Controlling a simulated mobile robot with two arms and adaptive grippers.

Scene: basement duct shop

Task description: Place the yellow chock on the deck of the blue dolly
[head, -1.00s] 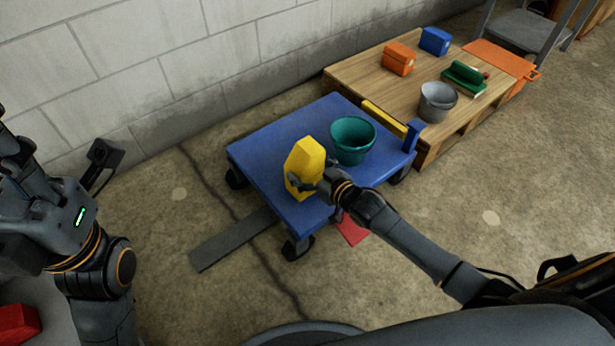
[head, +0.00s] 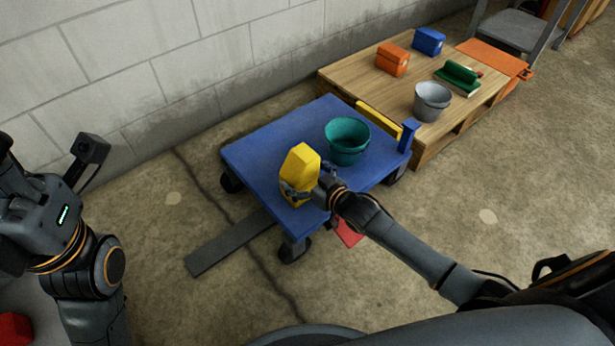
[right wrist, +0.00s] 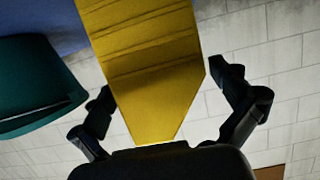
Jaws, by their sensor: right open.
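The yellow chock (head: 301,166) stands on end on the deck of the blue dolly (head: 262,143), near its front edge. It also fills the upper middle of the right wrist view (right wrist: 150,65). My right gripper (head: 298,193) is open around the lower part of the chock. In the right wrist view its fingers (right wrist: 170,115) are spread on both sides, with a gap beside the right finger. The chock's base is partly hidden by the gripper. My left arm is at the left edge, away from the dolly; its fingers do not show clearly.
A teal bucket (head: 347,143) stands on the deck just behind the chock. A grey plank (head: 229,243) lies on the floor.

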